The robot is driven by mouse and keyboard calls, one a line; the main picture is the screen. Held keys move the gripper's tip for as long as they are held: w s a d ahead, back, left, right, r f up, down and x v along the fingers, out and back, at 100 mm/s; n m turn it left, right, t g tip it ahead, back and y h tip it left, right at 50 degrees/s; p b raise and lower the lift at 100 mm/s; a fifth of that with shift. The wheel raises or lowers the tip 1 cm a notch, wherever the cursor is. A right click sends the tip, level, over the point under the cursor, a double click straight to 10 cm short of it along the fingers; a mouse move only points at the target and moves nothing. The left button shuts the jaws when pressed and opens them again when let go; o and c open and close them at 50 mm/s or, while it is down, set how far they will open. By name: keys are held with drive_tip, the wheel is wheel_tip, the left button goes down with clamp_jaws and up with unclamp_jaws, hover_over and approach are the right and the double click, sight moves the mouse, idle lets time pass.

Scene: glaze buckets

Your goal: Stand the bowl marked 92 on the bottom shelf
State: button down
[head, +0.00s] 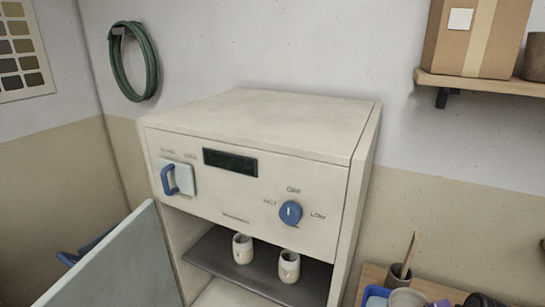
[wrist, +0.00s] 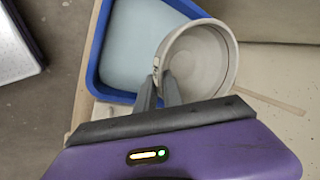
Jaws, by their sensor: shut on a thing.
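In the wrist view, my gripper (wrist: 159,84) is shut on the near left rim of a pale grey bowl (wrist: 205,62). A small mark shows on the bowl near the fingers, too small to read. The bowl overlaps the edge of a blue tub (wrist: 91,70) with pale blue contents; whether it touches the tub I cannot tell. In the head view, the cream cabinet (head: 250,185) is open at the front. A dark shelf (head: 215,258) inside holds two pale cups (head: 242,249) and (head: 289,267). Below it a pale surface is partly visible; the rest is cut off.
The cabinet's door (head: 125,265) stands open at lower left. A jar with a brush (head: 398,276) stands on a wooden bench at lower right. A wall shelf (head: 485,82) at upper right carries a cardboard box (head: 478,42). A green hose (head: 150,62) hangs on the wall.

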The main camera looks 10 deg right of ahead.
drive_tip(key=shift+s+a+n, duration=0.15)
drive_tip(key=shift+a+n, duration=0.15)
drive_tip(key=shift+n, duration=0.2)
drive_tip(key=a+n+y, duration=0.1)
drive_tip(key=a+n, duration=0.1)
drive_tip(key=a, duration=0.1)
drive_tip(key=s+a+f+n+g+y+b, duration=0.1)
drive_tip(key=a+n, duration=0.2)
drive_tip(key=a, duration=0.1)
drive_tip(key=a+n+y+b, duration=0.1)
drive_tip(key=a+n, duration=0.2)
drive_tip(key=shift+s+a+f+g+y, duration=0.3)
drive_tip(key=shift+s+a+f+g, duration=0.1)
drive_tip(key=s+a+f+n+g+b, duration=0.1)
drive_tip(key=a+n, duration=0.2)
drive_tip(key=a, duration=0.2)
drive_tip(key=s+a+f+n+g+b, duration=0.1)
drive_tip(key=s+a+f+n+b, duration=0.1)
drive_tip(key=a, duration=0.3)
drive_tip(key=s+a+f+n+g+y+b, duration=0.1)
drive_tip(key=s+a+f+n+b, duration=0.1)
drive_tip(key=a, duration=0.3)
drive_tip(key=shift+s+a+n, duration=0.15)
drive_tip(key=shift+s+n, duration=0.05)
drive_tip(key=shift+n, duration=0.7)
